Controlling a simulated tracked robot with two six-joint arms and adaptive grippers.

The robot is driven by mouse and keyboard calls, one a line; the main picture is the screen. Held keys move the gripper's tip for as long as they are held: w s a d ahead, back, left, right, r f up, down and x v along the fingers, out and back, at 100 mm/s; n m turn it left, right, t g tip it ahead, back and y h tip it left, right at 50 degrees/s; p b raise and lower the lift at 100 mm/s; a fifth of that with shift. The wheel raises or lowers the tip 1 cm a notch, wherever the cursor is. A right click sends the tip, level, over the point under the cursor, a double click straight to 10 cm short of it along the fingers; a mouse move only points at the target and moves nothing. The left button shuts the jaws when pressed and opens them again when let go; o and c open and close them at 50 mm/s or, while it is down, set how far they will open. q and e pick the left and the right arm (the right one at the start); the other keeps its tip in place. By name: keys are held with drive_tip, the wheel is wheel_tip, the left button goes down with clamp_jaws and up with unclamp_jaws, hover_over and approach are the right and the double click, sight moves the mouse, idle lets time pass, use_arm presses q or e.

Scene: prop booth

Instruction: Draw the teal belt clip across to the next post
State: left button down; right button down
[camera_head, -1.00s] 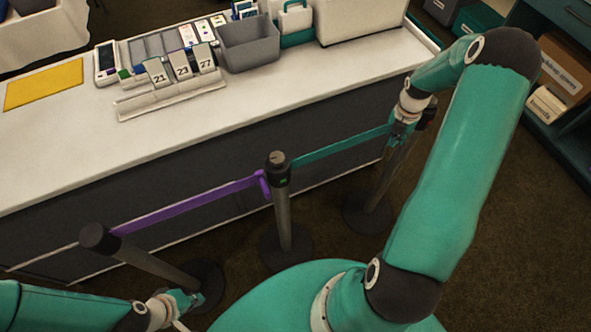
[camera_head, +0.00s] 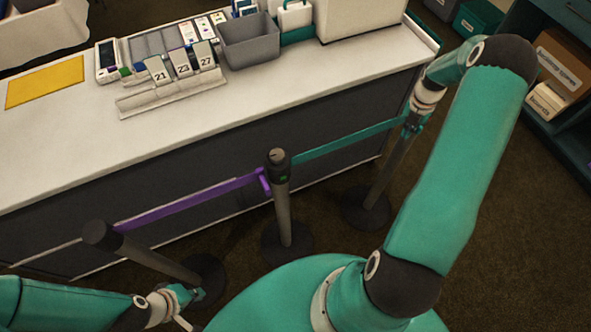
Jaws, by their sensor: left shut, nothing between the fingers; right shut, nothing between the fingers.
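The teal belt (camera_head: 345,141) is stretched from the head of the middle post (camera_head: 283,205) to the right post (camera_head: 389,175). Its clip end is at the top of the right post, hidden behind my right gripper, so I cannot tell whether it is seated. My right gripper (camera_head: 413,126) is shut and empty, right at that post top, which it covers. My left gripper (camera_head: 194,296) is shut and empty, low at the left, close by the base of the left post (camera_head: 155,260) and away from the teal belt.
A purple belt (camera_head: 190,204) runs between the left and middle posts. Behind the posts is a long white counter (camera_head: 60,140) with a grey bin (camera_head: 248,43), a numbered tag rack (camera_head: 172,93) and a yellow mat (camera_head: 45,82). Open floor lies to the right, before shelves.

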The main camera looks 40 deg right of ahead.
drive_tip(key=shift+a, duration=0.25)
wheel_tip(320, 180, up, 8)
drive_tip(key=shift+p, duration=0.4)
idle(0.5)
idle(0.4)
